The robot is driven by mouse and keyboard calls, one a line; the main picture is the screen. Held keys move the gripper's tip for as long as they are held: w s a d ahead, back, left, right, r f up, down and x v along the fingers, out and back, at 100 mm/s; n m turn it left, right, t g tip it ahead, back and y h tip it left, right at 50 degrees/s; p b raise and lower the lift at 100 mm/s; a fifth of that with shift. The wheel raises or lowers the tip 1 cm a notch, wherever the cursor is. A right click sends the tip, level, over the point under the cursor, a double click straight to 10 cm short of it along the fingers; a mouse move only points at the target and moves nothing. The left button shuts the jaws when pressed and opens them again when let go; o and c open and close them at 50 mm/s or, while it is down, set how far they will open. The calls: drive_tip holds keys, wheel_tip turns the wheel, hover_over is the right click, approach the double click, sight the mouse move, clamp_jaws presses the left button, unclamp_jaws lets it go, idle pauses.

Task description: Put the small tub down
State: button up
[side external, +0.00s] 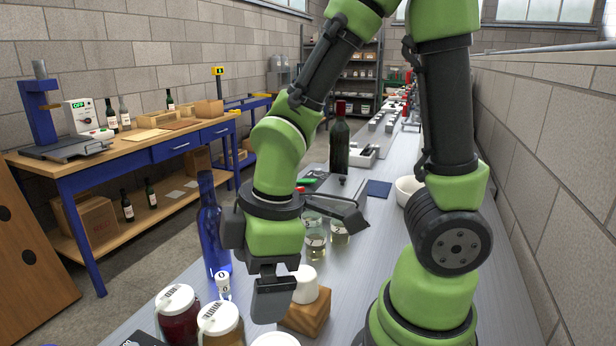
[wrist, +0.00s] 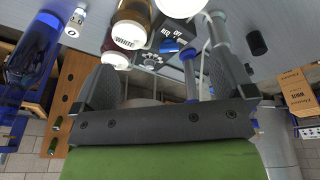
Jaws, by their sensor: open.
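A small white tub-like piece (side external: 306,284) stands upright on a wooden block (side external: 306,314) at the front of the bench in the side view; I take it for the small tub. My gripper (side external: 272,295) points down just left of it, and one jaw overlaps its edge in the picture. I cannot tell whether they touch. In the wrist view my gripper (wrist: 162,68) has its jaws wide apart, with nothing held between them. The tub cannot be made out for sure in the wrist view.
Jars with white lids (side external: 174,300) and a blue bottle (side external: 210,225) stand left of my gripper. A switch panel (wrist: 172,45) marked RED, OFF and WHITE shows beyond the jaws. Glass jars (side external: 315,238), a dark bottle (side external: 339,145) and a white bowl (side external: 408,190) stand farther back.

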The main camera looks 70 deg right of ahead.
drive_tip(key=s+d+r+m+t, duration=0.2)
drive_tip(key=r+m, duration=0.4)
drive_tip(key=s+d+r+m+t, duration=0.1)
drive_tip(key=s+r+m+t, duration=0.2)
drive_tip(key=r+m, duration=0.4)
drive_tip(key=shift+d+y, duration=0.4)
